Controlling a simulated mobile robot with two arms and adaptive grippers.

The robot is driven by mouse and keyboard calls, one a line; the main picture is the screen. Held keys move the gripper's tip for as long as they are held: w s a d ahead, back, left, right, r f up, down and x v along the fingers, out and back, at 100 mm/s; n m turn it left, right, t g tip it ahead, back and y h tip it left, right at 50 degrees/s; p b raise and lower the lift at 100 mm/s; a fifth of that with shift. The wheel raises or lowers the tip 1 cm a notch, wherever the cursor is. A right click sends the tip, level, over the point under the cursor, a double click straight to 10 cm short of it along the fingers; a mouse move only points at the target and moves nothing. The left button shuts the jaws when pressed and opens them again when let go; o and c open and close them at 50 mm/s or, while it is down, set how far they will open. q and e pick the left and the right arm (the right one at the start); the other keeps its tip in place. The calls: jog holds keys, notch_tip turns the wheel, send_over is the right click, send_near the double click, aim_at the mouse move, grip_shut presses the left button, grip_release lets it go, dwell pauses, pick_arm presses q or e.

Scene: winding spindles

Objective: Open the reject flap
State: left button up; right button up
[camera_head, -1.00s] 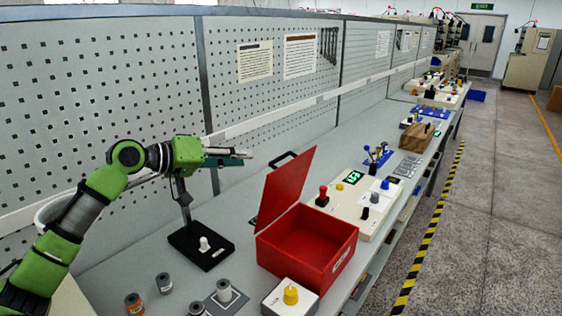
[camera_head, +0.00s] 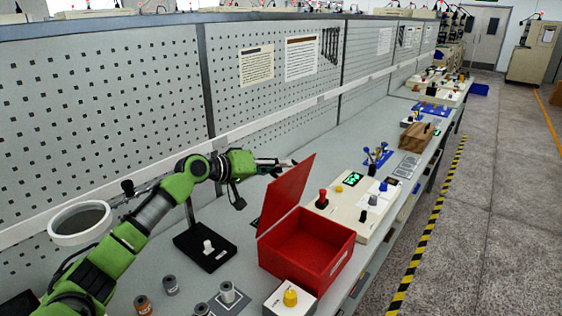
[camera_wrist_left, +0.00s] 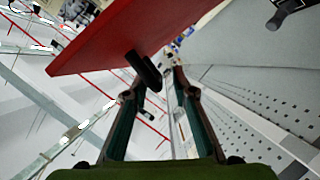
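The red box (camera_head: 318,262) stands on the bench with its hinged red flap (camera_head: 287,193) raised, so its inside shows. The flap also fills the top left of the left wrist view (camera_wrist_left: 95,50). Its black handle (camera_wrist_left: 143,70) sticks out from the flap there. My left gripper (camera_head: 287,163) is behind the flap's upper edge in the head view. In the left wrist view its two fingers (camera_wrist_left: 158,88) are apart, with the handle just beyond or between their tips. Contact cannot be made out. My right gripper is not in view.
A yellow-knobbed box (camera_head: 290,297) and grey spindles (camera_head: 228,293) stand in front. A black stand (camera_head: 205,248) is left of the box. A control panel (camera_head: 355,205) with a red button is just right of it. A pegboard wall (camera_head: 110,110) runs behind.

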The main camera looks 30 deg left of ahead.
pick_arm(q)
jog(key=shift+w+d, duration=0.2)
jog(key=shift+w, duration=0.2)
jog(key=shift+f, duration=0.1)
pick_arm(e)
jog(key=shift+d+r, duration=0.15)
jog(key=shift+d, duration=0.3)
pick_arm(q)
grip_shut()
